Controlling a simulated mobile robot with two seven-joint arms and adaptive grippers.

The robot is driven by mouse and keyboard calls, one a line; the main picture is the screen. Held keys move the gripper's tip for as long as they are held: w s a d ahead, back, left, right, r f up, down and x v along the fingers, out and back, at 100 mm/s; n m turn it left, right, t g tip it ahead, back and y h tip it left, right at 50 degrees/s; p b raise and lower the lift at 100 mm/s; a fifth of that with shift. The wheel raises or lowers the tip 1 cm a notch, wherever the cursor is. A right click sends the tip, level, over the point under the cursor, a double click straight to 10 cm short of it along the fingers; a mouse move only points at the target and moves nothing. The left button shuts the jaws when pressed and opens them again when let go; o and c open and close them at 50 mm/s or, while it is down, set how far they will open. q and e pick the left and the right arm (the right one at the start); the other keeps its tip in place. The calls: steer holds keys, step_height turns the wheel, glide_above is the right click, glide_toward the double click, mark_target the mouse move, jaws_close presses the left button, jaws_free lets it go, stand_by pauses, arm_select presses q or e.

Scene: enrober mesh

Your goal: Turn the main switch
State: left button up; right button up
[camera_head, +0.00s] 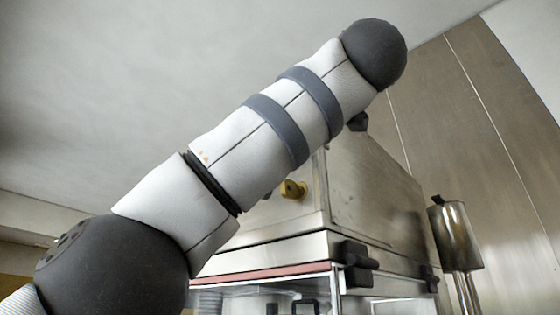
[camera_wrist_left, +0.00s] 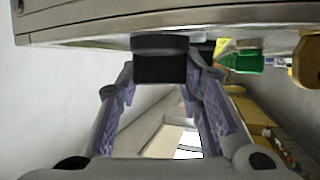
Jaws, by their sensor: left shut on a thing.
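In the left wrist view, a black block-like knob (camera_wrist_left: 160,66) sticks out from the metal panel (camera_wrist_left: 75,18). It appears to be the main switch, though no marking on it can be read. My left gripper (camera_wrist_left: 158,75) has its two purple-padded fingers on either side of this knob and is shut on it. The fingertips are partly hidden around the knob's sides. In the head view my left arm crosses the picture and covers much of the machine, and its gripper does not show. My right gripper is in neither view.
A steel machine (camera_head: 375,180) with black latches (camera_head: 356,265) and a brass-coloured knob (camera_head: 293,189) stands behind my arm. A metal cylinder on a post (camera_head: 455,235) is at the right.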

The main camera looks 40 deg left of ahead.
arm_select(q)
steer(key=o, duration=1.2)
steer(key=v, duration=0.7)
steer(key=shift+s+d+f, duration=0.1)
steer(key=shift+d+f, duration=0.05)
steer(key=shift+d, duration=0.05)
steer(key=shift+c, duration=0.3)
